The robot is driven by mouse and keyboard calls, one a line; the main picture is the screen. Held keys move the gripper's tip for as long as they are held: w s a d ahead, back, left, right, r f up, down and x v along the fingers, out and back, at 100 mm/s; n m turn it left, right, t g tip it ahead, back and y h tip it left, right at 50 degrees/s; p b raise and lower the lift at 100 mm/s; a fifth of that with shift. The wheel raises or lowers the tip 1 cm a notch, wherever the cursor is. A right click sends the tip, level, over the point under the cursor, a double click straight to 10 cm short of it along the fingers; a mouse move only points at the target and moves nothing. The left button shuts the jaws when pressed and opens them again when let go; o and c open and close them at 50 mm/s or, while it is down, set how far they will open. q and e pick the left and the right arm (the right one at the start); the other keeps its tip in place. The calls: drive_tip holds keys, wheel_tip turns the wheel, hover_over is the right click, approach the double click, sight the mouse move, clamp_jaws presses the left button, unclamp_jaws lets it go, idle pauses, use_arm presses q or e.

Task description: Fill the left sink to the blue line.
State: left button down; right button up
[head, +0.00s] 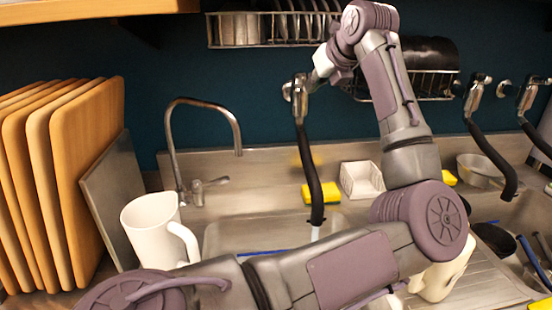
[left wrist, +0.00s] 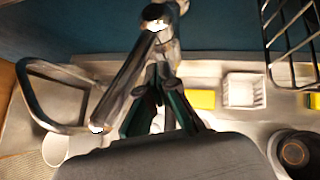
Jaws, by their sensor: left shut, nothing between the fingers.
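The left sink (head: 216,236) lies behind my left forearm, which hides most of its basin. A short piece of its blue line (head: 262,251) shows above the arm; I cannot tell the water level. A wall tap (head: 299,95) with a black hose spout hangs over this sink, with a pale streak below its end that may be water. My left gripper (head: 318,66) is shut and empty, close beside the tap's metal top. In the left wrist view its dark green fingers (left wrist: 160,85) are by the metal tap (left wrist: 133,80); contact is unclear. My right gripper is out of view.
A curved faucet (head: 172,135) and white pitcher (head: 155,228) stand left of the sink, near wooden boards (head: 88,175). A yellow sponge (head: 331,193) and white basket (head: 361,180) sit behind it. More taps (head: 478,95) hang over the cluttered right sink. Racks (head: 275,28) hang above.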

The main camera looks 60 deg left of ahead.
use_arm(q)
drive_tip(key=shift+s+a, duration=0.15)
drive_tip(key=shift+s, duration=0.5)
drive_tip(key=w+p+v, duration=0.1)
drive_tip(key=v, duration=0.5)
drive_tip(key=shift+s, duration=0.5)
idle(0.3)
